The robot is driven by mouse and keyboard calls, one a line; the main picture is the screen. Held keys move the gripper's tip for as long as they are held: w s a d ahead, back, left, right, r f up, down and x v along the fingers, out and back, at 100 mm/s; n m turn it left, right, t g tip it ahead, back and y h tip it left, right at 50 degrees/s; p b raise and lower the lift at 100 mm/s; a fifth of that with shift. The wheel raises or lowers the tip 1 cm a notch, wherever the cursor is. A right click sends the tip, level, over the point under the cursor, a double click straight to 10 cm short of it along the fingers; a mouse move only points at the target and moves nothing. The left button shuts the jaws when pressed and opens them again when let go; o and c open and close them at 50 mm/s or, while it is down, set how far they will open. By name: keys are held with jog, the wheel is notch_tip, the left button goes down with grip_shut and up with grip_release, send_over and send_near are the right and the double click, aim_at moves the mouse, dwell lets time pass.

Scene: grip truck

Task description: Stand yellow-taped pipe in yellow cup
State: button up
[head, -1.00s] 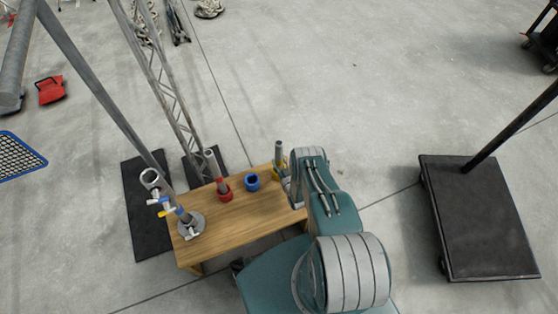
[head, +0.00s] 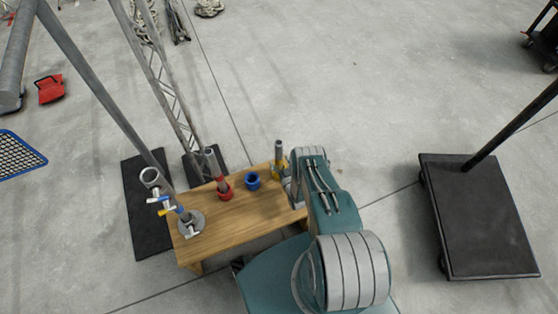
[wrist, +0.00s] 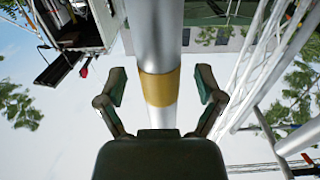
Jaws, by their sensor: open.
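The yellow-taped pipe (head: 279,150) is upright at the yellow cup (head: 276,174) on the table's far right corner. Its lower end appears to be inside the cup, though my arm partly hides this spot in the head view. In the wrist view the grey pipe (wrist: 158,35) with its yellow tape band (wrist: 159,88) runs between the fingers of my gripper (wrist: 161,82). The fingers are open, with a gap visible on both sides of the pipe. The cup is not visible in the wrist view.
On the wooden table (head: 230,225) stand a red cup (head: 224,194) with a pipe in it, an empty blue cup (head: 252,184) and a round-based stand (head: 189,226) with coloured pegs at the left. A black cart (head: 490,220) is at the right. Open floor lies beyond the table.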

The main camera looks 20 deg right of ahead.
jog(key=s, duration=1.1)
jog(key=shift+s, duration=0.25)
